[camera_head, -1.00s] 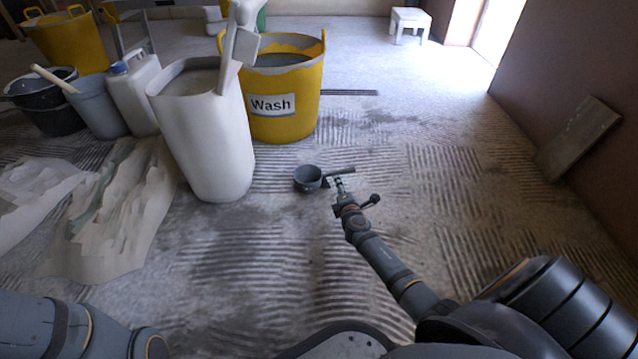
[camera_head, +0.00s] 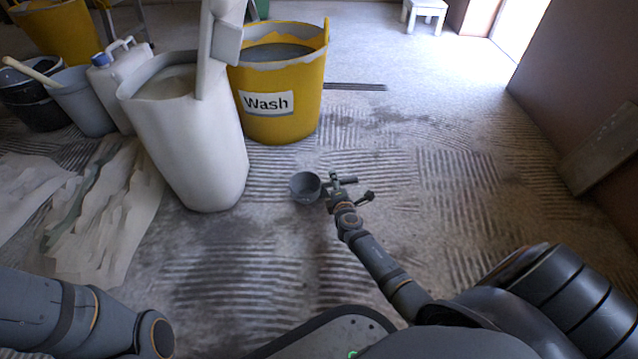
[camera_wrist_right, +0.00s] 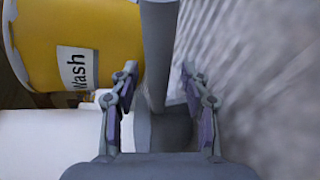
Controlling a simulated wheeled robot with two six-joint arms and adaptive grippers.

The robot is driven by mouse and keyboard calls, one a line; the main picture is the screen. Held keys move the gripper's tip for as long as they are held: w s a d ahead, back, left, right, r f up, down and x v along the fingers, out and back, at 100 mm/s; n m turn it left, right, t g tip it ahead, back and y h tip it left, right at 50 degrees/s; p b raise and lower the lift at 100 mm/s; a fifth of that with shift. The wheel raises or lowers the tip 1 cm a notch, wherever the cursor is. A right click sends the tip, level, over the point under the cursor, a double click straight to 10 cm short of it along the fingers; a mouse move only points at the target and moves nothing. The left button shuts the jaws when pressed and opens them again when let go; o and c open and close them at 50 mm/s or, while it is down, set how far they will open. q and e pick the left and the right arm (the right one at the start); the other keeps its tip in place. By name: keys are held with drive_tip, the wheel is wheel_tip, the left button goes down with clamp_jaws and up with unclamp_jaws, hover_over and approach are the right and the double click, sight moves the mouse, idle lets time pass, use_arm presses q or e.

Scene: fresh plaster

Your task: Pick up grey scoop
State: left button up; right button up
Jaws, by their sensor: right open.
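The grey scoop (camera_head: 306,188) lies on the ridged floor in the head view, its round cup to the left and its handle (camera_head: 349,180) pointing right. My right gripper (camera_head: 331,189) is at the handle, just right of the cup. In the right wrist view, the open right gripper (camera_wrist_right: 157,80) has its two fingers on either side of the scoop's handle (camera_wrist_right: 159,45). Clear gaps show beside the handle. The cup is partly hidden there by the gripper. My left gripper is out of view; only left arm links show.
A yellow "Wash" bucket (camera_head: 280,85) and a tall white bin (camera_head: 190,140) stand behind and left of the scoop. Torn sheets (camera_head: 95,215) lie at left. A grey bucket (camera_head: 82,100) stands further back. The floor right of the scoop is clear.

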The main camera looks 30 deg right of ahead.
drive_tip(key=shift+r, duration=0.1)
clamp_jaws()
idle(0.3)
